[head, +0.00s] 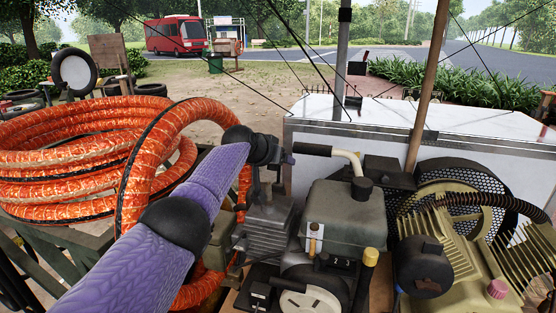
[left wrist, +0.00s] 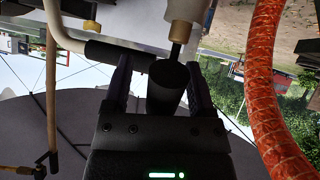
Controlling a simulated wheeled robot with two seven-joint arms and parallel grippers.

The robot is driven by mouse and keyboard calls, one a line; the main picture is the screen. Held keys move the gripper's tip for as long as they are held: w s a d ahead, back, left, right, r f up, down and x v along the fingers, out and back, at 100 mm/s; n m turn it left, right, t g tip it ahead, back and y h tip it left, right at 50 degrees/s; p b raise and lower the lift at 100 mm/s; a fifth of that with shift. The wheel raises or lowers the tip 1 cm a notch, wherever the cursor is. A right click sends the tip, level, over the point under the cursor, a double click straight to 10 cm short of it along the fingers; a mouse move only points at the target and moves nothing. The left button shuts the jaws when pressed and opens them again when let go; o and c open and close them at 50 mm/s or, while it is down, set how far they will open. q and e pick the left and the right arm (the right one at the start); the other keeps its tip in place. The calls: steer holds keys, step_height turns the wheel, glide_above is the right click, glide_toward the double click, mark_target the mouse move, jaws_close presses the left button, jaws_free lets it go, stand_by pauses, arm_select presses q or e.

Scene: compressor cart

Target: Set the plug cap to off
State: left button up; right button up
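My purple left arm reaches across the head view, with its left gripper (head: 281,158) beside the small grey finned engine (head: 269,228). In the left wrist view, the left gripper (left wrist: 160,84) has its two dark fingers apart. A black cylindrical piece, apparently the plug cap (left wrist: 168,85), stands between them, nearer the right finger, with a gap at the left one. A dark stem joins it to a tan and pale fitting (left wrist: 187,34). I cannot make out the cap in the head view, where my gripper and arm cover that area. My right gripper is not in view.
A black-sleeved handle on a cream bent pipe (head: 348,157) lies just right of the left gripper. A coiled orange hose (head: 70,150) is at left. A grey tank (head: 345,212), a black-capped tan motor (head: 440,250) and a white-topped box (head: 460,121) crowd the right.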

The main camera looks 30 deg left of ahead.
arm_select(q)
steer(key=shift+s+a+r+p, duration=0.1)
steer(key=shift+s+r+p, duration=0.25)
steer(key=shift+p, duration=0.25)
steer(key=shift+p+v, duration=1.15)
steer(key=shift+p, duration=0.05)
steer(key=p+v, duration=0.1)
steer(key=v, duration=0.5)
steer(key=shift+s, duration=0.4)
steer(key=shift+r, duration=0.1)
